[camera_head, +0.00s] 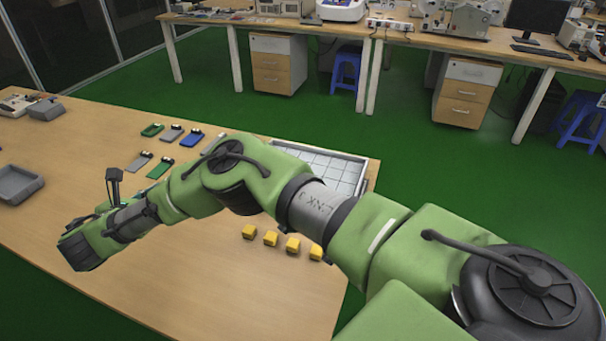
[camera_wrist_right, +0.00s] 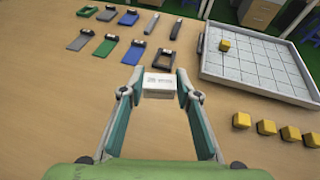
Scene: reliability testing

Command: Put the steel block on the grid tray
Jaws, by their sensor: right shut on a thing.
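The steel block (camera_wrist_right: 158,86) is a small, light silver-grey block with dark print on its face. My right gripper (camera_wrist_right: 159,84) is shut on it, with a finger on each side, above the wooden table. The grid tray (camera_wrist_right: 203,60) is white with a low rim and square cells, to the right of the gripper in the wrist view. A yellow cube (camera_wrist_right: 225,45) sits in it. In the head view, the tray (camera_head: 364,178) is partly hidden behind my right arm, and the gripper and block are hidden. My left gripper is not in view.
Several yellow cubes (camera_head: 270,238) stand in a row by the tray's near side. Several coloured flat pieces (camera_head: 160,168) lie at the table's far side. A grey bin (camera_head: 18,184) stands at the left.

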